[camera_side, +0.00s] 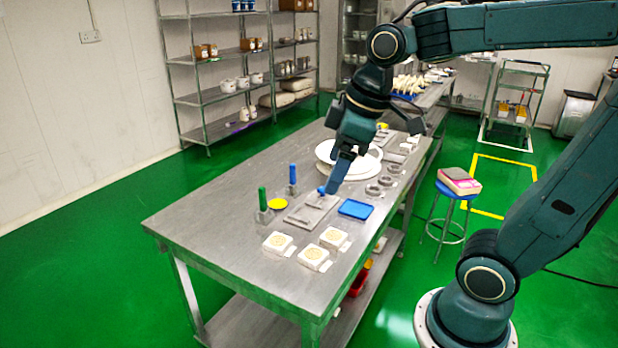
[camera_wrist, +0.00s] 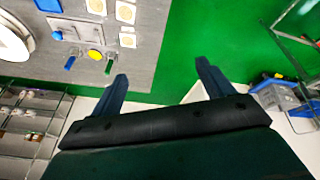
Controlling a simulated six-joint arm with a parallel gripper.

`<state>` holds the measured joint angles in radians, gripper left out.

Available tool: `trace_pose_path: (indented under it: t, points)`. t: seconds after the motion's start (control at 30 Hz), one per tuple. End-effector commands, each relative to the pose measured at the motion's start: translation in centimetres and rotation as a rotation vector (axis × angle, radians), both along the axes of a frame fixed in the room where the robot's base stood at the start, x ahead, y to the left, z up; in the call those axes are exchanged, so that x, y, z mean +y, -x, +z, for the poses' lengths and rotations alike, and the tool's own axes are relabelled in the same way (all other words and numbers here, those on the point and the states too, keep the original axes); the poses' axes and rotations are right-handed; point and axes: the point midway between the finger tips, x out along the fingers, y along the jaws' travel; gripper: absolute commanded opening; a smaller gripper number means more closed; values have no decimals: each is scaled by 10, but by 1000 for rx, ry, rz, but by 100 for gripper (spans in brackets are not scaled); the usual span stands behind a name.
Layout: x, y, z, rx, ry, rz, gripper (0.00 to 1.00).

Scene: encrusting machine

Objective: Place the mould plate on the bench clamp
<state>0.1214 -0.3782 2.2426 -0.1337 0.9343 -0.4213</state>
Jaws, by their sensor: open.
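A flat grey plate (camera_side: 312,211) with recesses lies on the bench and looks like the mould plate; it also shows in the wrist view (camera_wrist: 80,29). A blue knob (camera_side: 322,190) sits at its back edge. Two upright handles, one green (camera_side: 262,198) and one blue (camera_side: 292,174), stand on small grey bases left of the plate. I cannot tell for certain which fixture is the bench clamp. My gripper (camera_side: 333,188) appears above the plate's back end in the side view. In the wrist view my gripper (camera_wrist: 161,69) is open, with nothing between its fingers.
A yellow disc (camera_side: 281,205) lies between the handles. A blue tray (camera_side: 355,209) is right of the plate, and patterned white blocks (camera_side: 277,243) sit in front. White round dishes (camera_side: 349,155) and grey rings (camera_side: 374,190) stand behind. The bench's left front (camera_side: 215,235) is clear.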

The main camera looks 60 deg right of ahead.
Motion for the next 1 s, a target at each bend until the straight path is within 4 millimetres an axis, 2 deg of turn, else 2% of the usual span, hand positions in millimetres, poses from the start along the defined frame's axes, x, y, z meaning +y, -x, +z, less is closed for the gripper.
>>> trace_pose_path:
  t: [0.1, 0.47, 0.77, 1.0]
  points:
    - [-7, -24, -3, 35, 18, 93, 80]
    - [-33, -90, -25, 108, 47, 387, 80]
    - [-63, -139, -60, 145, 43, 636, 80]
    - [-91, -172, -97, 154, 26, 836, 80]
